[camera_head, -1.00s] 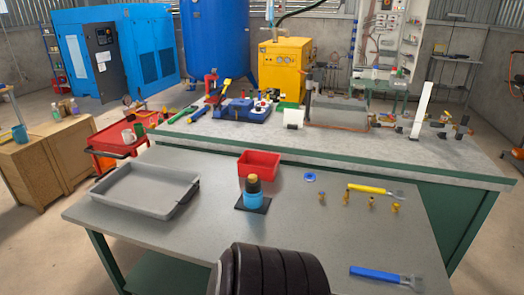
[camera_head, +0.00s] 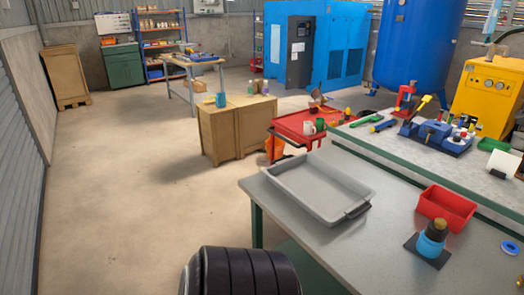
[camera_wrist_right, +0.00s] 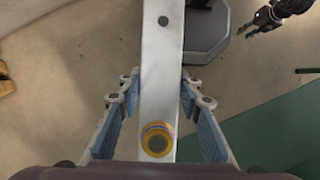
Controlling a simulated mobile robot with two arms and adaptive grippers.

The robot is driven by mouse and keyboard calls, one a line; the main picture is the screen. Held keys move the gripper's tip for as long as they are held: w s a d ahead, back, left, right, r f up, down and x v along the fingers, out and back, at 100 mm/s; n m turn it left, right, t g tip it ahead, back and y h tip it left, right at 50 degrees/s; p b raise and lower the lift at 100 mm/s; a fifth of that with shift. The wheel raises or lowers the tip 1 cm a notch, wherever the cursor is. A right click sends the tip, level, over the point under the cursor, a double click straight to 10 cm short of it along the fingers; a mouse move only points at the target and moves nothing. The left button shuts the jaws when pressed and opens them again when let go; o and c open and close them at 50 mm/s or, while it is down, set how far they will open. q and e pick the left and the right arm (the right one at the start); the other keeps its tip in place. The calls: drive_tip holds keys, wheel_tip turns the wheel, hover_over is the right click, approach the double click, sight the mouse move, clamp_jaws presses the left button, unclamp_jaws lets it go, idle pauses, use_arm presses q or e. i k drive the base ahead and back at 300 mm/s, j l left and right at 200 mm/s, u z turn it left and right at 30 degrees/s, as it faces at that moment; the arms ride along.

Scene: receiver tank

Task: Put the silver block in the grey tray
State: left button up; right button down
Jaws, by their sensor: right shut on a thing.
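The grey tray (camera_head: 290,191) lies empty on the near left part of the front bench in the head view. A long, pale silver block (camera_wrist_right: 162,75) with a dark round hole and a brass-rimmed round part runs between the fingers of my right gripper (camera_wrist_right: 160,90) in the right wrist view. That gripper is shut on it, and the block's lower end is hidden. My right gripper is not in the head view. A black gripper, my left one (camera_wrist_right: 252,27), shows at the top right of the right wrist view, too small to judge its fingers.
To the right of the tray are a red bin (camera_head: 446,207) and a blue cup-like part (camera_head: 431,244) on a dark square. A red cart (camera_head: 305,124) and a wooden cabinet (camera_head: 237,129) stand beyond the tray. The floor at left is clear.

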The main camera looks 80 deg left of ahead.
sight(328, 198)
drive_tip(key=u, duration=0.4)
drive_tip(key=j+u, duration=0.15)
drive_tip(key=u, duration=0.7)
drive_tip(key=j+u, duration=0.15)
drive_tip(key=u, duration=0.25)
